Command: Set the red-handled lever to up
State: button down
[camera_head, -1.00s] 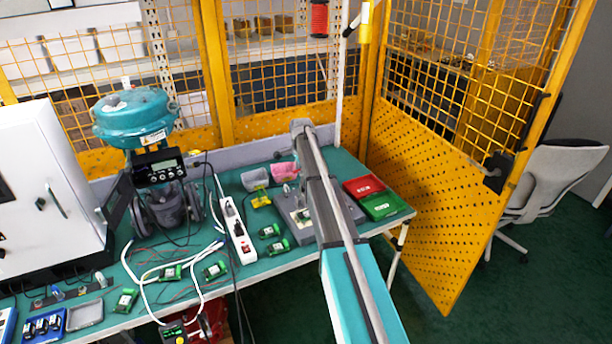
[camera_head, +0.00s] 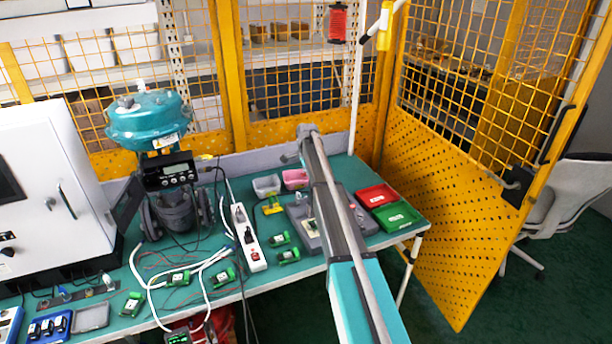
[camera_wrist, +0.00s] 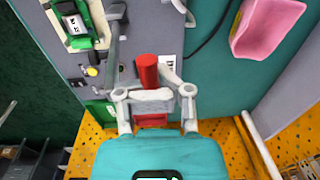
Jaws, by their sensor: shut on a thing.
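The red handle (camera_wrist: 148,70) of the lever shows in the wrist view as a red cylinder, with more red visible just below the fingers. My gripper (camera_wrist: 153,96) is shut on this handle, its fingers across the middle. The rest of the lever is mostly hidden by the gripper, and I cannot tell which way it is set. In the head view my arm covers the handle and part of the grey board (camera_head: 301,226) on the bench.
A pink bin (camera_head: 295,179) and a grey bin (camera_head: 266,186) stand behind the board. A red tray (camera_head: 377,195) and a green tray (camera_head: 396,215) lie to its right. A white power strip (camera_head: 249,240) lies to its left. Yellow mesh fencing (camera_head: 450,190) closes the right side.

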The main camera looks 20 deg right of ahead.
jog(key=c, duration=0.6)
grip_release()
jog(key=shift+w, duration=0.15)
jog(key=shift+w+a+r, duration=0.1)
jog(key=shift+w+a, duration=0.2)
jog(key=shift+w, duration=2.3)
jog(key=shift+w+a+r, duration=0.1)
jog(key=shift+w+a, duration=0.2)
jog(key=shift+w, duration=2.25)
jog(key=shift+w+a, duration=0.3)
jog(key=shift+w, duration=2.3)
jog(key=shift+r+p, duration=0.1)
jog(key=shift+p, duration=0.2)
